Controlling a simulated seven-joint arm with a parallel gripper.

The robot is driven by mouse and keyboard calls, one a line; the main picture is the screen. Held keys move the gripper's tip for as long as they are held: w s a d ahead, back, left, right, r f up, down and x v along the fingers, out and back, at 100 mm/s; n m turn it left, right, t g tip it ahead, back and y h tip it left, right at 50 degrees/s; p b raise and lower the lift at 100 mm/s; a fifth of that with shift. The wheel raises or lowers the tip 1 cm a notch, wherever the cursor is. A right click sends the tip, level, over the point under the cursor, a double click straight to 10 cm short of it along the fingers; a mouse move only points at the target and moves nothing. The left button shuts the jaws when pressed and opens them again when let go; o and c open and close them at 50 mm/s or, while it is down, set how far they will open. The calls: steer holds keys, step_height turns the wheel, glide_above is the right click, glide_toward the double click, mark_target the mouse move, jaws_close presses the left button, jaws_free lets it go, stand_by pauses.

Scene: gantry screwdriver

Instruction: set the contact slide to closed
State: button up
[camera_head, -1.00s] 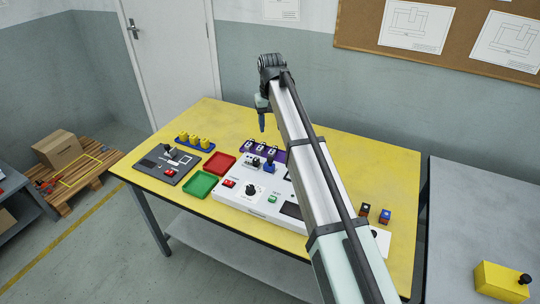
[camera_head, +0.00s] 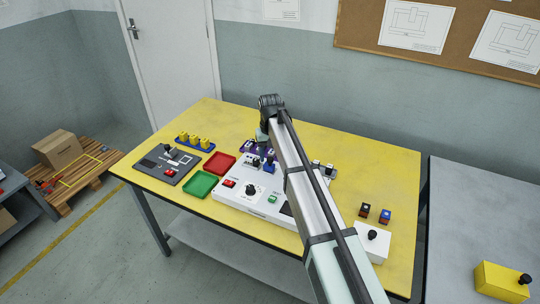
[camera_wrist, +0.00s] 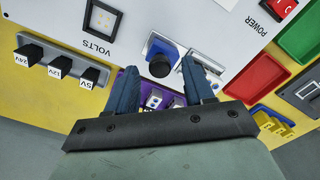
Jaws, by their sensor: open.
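The white control panel (camera_head: 232,197) stands on the yellow table. Near its back edge is a blue fitting with a dark top (camera_head: 269,166). The wrist view shows a round black knob (camera_wrist: 160,66) on a silver and blue mount, which looks like the contact slide; its label and setting are not readable. My gripper (camera_wrist: 161,72) is open and empty, pointing down, its fingertips on either side of the knob in that picture. I cannot tell how far above the knob they are. In the head view my gripper (camera_head: 264,148) is partly hidden by my arm.
A purple rack (camera_wrist: 133,82) with small blocks lies just behind the panel, under my fingers. A second fitting (camera_wrist: 222,62) sits close beside the knob. Red (camera_head: 219,162) and green (camera_head: 199,184) trays stand left.

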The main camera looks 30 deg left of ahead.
steer(key=shift+f, duration=0.35)
jaws_close()
stand_by(0.4)
